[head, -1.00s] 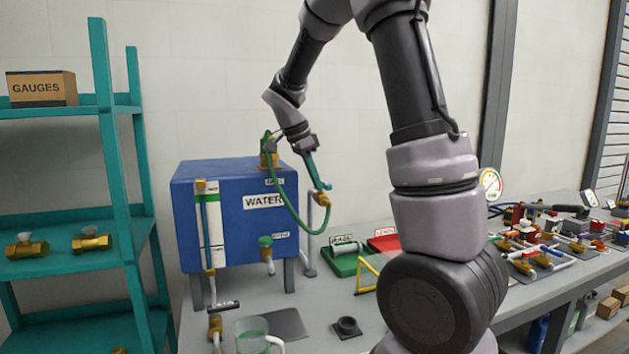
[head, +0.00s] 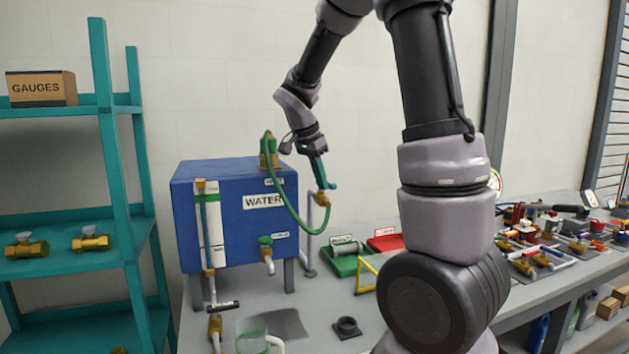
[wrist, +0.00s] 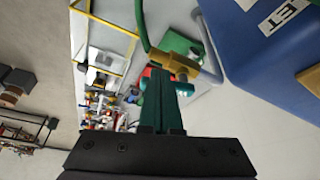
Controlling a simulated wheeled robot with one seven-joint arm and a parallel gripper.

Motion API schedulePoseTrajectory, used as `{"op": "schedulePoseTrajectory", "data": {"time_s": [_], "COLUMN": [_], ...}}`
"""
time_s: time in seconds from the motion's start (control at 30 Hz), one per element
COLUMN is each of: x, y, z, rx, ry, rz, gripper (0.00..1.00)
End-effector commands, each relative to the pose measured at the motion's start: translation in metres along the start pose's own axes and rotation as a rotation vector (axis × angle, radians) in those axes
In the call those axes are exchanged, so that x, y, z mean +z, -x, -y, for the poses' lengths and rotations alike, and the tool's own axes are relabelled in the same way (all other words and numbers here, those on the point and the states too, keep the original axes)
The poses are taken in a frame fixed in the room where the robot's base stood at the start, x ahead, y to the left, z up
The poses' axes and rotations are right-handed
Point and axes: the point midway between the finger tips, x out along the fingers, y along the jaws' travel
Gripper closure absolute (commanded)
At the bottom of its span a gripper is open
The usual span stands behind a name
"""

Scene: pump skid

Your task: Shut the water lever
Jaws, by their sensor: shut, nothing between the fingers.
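The blue tank marked WATER (head: 237,225) stands on the bench at left. A black bar handle (head: 222,306) sits crosswise on the pipe below its sight tube; no label names it as the water lever. A tap with a green top (head: 265,243) is on the tank's front. My gripper (head: 331,186), with teal fingers, points down right of the tank, well away from that black handle. Its fingers are shut and empty, close to a brass hose end (head: 321,199). The fingers (wrist: 163,82) overlap the brass hose end (wrist: 178,64) in the wrist view; I cannot tell whether they touch.
A green hose (head: 284,205) loops from the tank's top to the brass end. A clear jug (head: 252,338) stands below the tank. Green (head: 345,262) and red (head: 385,243) trays and a yellow frame (head: 367,275) are to the right. A teal shelf (head: 121,180) is at left.

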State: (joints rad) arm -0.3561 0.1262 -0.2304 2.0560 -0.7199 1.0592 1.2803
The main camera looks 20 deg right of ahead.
Motion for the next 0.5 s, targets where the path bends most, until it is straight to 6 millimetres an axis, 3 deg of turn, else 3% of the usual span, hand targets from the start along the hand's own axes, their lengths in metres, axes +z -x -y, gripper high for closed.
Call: {"op": "schedulePoseTrajectory", "data": {"time_s": [0.5], "x": [-0.016], "y": [-0.006], "z": [-0.01], "rx": [-0.182], "ry": [0.451], "rz": [0.0], "gripper": [1.0]}}
